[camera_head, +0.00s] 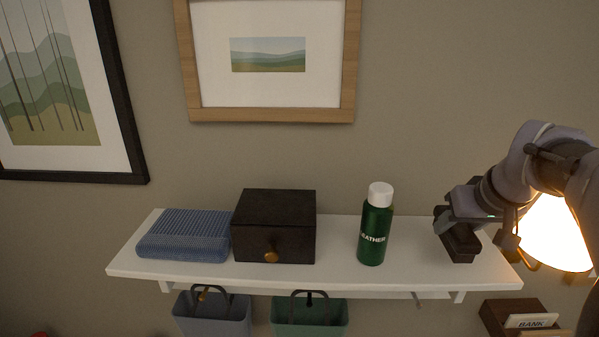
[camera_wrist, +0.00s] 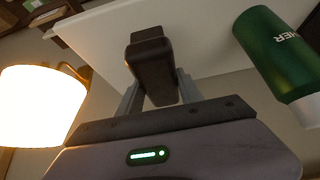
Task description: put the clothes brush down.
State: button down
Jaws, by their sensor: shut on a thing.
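The clothes brush (camera_head: 461,244) is a dark brown block at the right part of the white wall shelf (camera_head: 330,277). My gripper (camera_head: 456,217) comes from the upper right and is shut on the brush. In the wrist view the brush (camera_wrist: 151,62) sits between the two grey fingers of my gripper (camera_wrist: 158,92), its far end over the shelf (camera_wrist: 205,30). The brush is at or just above the shelf top; I cannot tell whether it touches. Its underside is hidden.
Left of the brush stands a green bottle (camera_head: 375,225) with a white cap, then a dark box (camera_head: 273,225) and a folded blue cloth (camera_head: 185,235). Bare shelf lies between bottle and brush. A lit lamp (camera_head: 552,232) is close on the right. Baskets (camera_head: 212,315) hang below.

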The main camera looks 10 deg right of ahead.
jog(key=f, duration=0.2)
jog(key=shift+s+f, duration=0.4)
jog(key=shift+w+f, duration=0.15)
jog(key=shift+f, duration=0.15)
jog(key=shift+w, duration=0.3)
jog(key=shift+s+f, duration=0.25)
jog(key=c, duration=0.9)
grip_release()
jog(key=shift+r, duration=0.1)
jog(key=shift+c, duration=0.2)
jog(key=shift+o, duration=0.9)
jog(key=shift+w, duration=0.15)
